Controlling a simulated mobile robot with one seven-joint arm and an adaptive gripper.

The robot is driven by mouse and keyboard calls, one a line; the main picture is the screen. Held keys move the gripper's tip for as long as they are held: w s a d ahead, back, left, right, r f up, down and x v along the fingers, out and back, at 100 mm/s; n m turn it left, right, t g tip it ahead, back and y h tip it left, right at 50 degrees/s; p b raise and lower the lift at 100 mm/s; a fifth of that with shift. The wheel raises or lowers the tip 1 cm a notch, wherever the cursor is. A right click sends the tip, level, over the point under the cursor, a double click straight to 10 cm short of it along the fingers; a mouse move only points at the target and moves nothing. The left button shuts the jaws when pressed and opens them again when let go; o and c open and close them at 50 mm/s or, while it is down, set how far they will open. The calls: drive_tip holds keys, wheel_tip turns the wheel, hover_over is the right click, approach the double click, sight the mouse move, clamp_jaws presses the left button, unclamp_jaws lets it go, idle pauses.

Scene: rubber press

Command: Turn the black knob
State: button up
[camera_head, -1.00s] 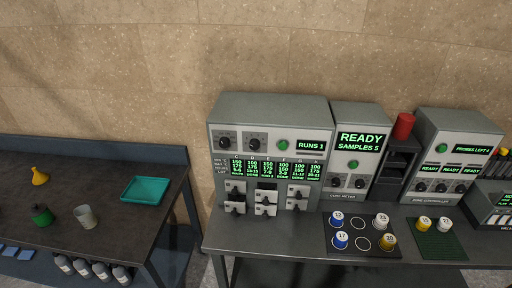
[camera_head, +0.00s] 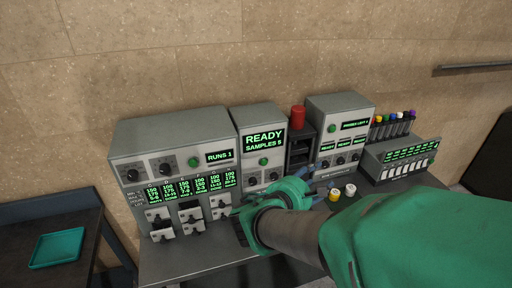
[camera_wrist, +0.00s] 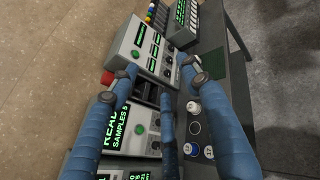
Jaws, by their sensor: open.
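Several black knobs are in view, and I cannot tell which one the task means. In the head view two sit on the left machine, a left knob (camera_head: 133,174) and a right knob (camera_head: 166,169). Two smaller ones, such as this knob (camera_head: 273,176), are on the middle meter (camera_head: 262,145). A row of knobs, including this black knob (camera_head: 340,160), is on the right controller (camera_head: 340,108). My gripper (camera_wrist: 161,80), with blue fingers, is open and empty in the wrist view, spread toward the controller. It touches no knob that I can see.
A red cylinder (camera_head: 298,117) tops the black rack between meter and controller. Yellow and white capped vials (camera_head: 335,194) stand on the bench close to my arm. Tubes (camera_head: 392,124) stand at the right. My arm hides much of the bench. A teal tray (camera_head: 55,249) is at left.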

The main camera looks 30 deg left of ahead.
drive_tip(key=s+a+f+n+t+y, duration=0.1)
drive_tip(key=a+n+y, duration=0.1)
drive_tip(key=a, duration=0.3)
drive_tip(key=s+a+n+y, duration=0.1)
drive_tip(key=a+n, duration=0.2)
drive_tip(key=a, duration=0.3)
drive_tip(key=n+g+y+p, duration=0.2)
drive_tip(key=n+y+p, duration=0.1)
drive_tip(key=n+y, duration=1.05)
approach(165, 172)
drive_tip(key=s+d+n+h, duration=0.1)
drive_tip(key=s+d+n, duration=0.1)
drive_tip(key=s+d, duration=0.15)
drive_tip(key=shift+s+a+r, duration=0.25)
drive_tip(key=shift+s, duration=0.2)
drive_tip(key=shift+w, duration=0.1)
drive_tip(key=x, duration=1.3)
drive_tip(key=shift+w+a+p, duration=0.2)
drive_tip(key=shift+w+p, duration=0.15)
drive_tip(key=shift+c, duration=0.5)
drive_tip(key=c, duration=1)
